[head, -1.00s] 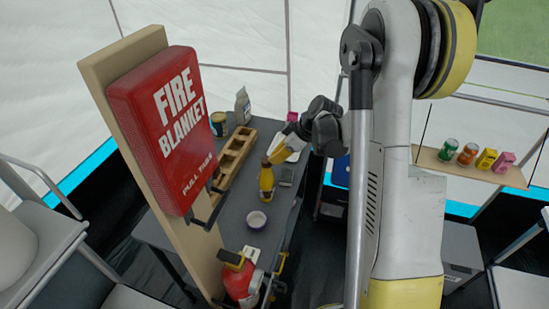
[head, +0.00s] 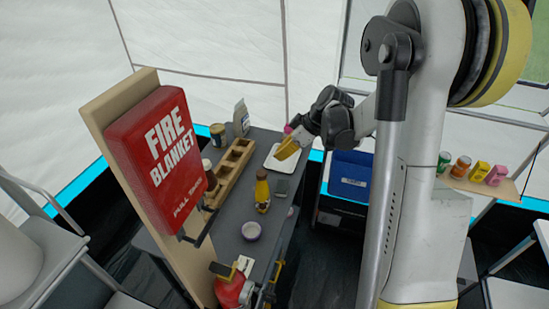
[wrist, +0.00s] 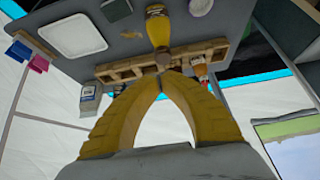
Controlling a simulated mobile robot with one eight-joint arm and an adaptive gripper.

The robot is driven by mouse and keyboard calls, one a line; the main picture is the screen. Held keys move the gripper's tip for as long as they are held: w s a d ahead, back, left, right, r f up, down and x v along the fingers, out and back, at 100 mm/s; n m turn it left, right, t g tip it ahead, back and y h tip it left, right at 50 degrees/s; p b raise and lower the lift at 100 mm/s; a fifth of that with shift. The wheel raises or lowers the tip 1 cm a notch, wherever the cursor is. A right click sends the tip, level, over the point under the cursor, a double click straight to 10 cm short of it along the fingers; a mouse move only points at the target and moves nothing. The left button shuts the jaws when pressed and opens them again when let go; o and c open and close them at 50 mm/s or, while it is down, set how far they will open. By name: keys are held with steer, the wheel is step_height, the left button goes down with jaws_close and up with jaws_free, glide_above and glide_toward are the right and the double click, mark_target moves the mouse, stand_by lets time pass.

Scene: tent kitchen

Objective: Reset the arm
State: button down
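My arm (head: 425,180) rises at the right of the head view and bends at the top. Its wrist reaches left over the table. My gripper (head: 282,154) has yellow fingers and hangs near a white tray in the head view. In the wrist view the two fingertips (wrist: 161,76) meet, with nothing visible between them. A yellow bottle with a dark cap (head: 262,188) stands on the table, apart from the gripper. It also shows beyond the fingertips in the wrist view (wrist: 158,28).
The grey table (head: 232,218) holds a wooden rack (head: 228,172), the white tray (head: 284,164) and a purple bowl (head: 251,231). A red fire-blanket box (head: 157,152) on a board stands left, a fire extinguisher (head: 231,289) below. A blue bin (head: 350,177) and shelf (head: 480,187) are right.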

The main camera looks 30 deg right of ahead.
steer(key=s+v, duration=0.1)
steer(key=v, duration=0.4)
steer(key=s+a+r+m+h+b, duration=0.2)
steer(key=s+a+m+h+b, duration=0.15)
steer(key=s+a+b, duration=0.45)
steer(key=s+a+f+m+t+b, duration=0.1)
steer(key=s+a+f+m, duration=0.1)
steer(key=s, duration=0.3)
steer(key=s+a+f+m+t+h+b, duration=0.1)
steer(key=s+a+f+m, duration=0.1)
steer(key=s+a, duration=0.3)
steer(key=shift+s+a+m, duration=0.2)
steer(key=shift+s+m, duration=0.25)
steer(key=shift+s, duration=0.1)
